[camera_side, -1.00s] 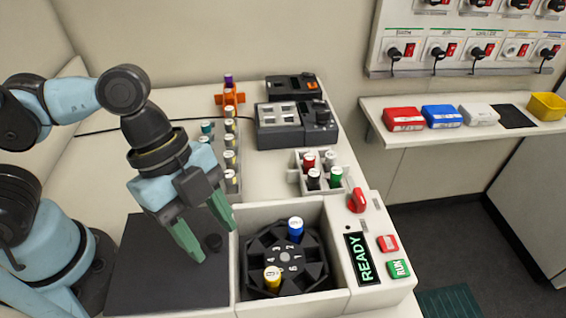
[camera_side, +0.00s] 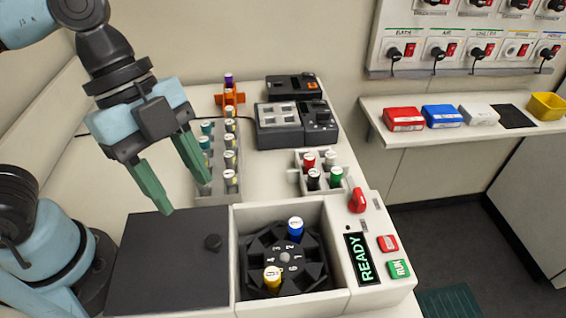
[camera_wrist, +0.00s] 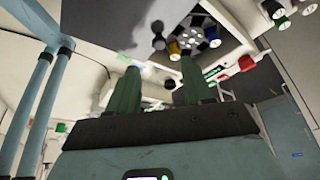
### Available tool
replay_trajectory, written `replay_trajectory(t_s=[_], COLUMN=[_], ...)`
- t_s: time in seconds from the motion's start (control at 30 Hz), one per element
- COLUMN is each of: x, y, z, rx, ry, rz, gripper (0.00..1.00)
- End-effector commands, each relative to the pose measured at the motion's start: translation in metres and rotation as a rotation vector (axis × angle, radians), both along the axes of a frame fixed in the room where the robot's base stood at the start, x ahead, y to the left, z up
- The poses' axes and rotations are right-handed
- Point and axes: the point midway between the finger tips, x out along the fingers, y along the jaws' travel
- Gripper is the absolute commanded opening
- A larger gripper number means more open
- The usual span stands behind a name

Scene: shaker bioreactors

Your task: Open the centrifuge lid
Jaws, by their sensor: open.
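The centrifuge lid (camera_side: 170,265) is a flat dark panel with a small black knob (camera_side: 212,242). It lies to the left of the centrifuge bowl (camera_side: 240,222) and leaves the bowl uncovered. Inside is a black rotor (camera_side: 262,252) with numbered positions, holding a blue-capped tube (camera_side: 296,229) and a yellow-capped tube (camera_side: 272,278). My gripper (camera_side: 186,194) has green fingers, spread apart and empty. It is above the back edge of the lid, clear of the knob. The fingers also show in the wrist view (camera_wrist: 158,68).
The centrifuge panel reads READY (camera_side: 364,258), beside a red knob (camera_side: 357,200) and a green RUN button (camera_side: 399,268). A tube rack (camera_side: 205,186) stands close behind my gripper. A small rack (camera_side: 297,178) with capped tubes stands behind the bowl.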

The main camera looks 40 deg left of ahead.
Motion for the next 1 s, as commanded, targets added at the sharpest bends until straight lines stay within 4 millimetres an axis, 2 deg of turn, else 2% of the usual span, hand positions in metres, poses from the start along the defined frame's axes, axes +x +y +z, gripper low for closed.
replay_trajectory(t_s=[0.2,0.43,0.8,0.87,1.0], x=[0.000,0.000,0.003,0.008,0.031], y=[0.011,0.014,0.016,0.019,0.032], z=[0.025,0.034,0.033,0.029,0.014], rx=[0.000,0.000,0.003,0.007,0.021], ry=[0.001,0.000,0.000,-0.004,-0.018], rz=[0.002,0.000,0.025,0.071,0.287], gripper=[0.50,0.50,0.50,0.50,0.50])
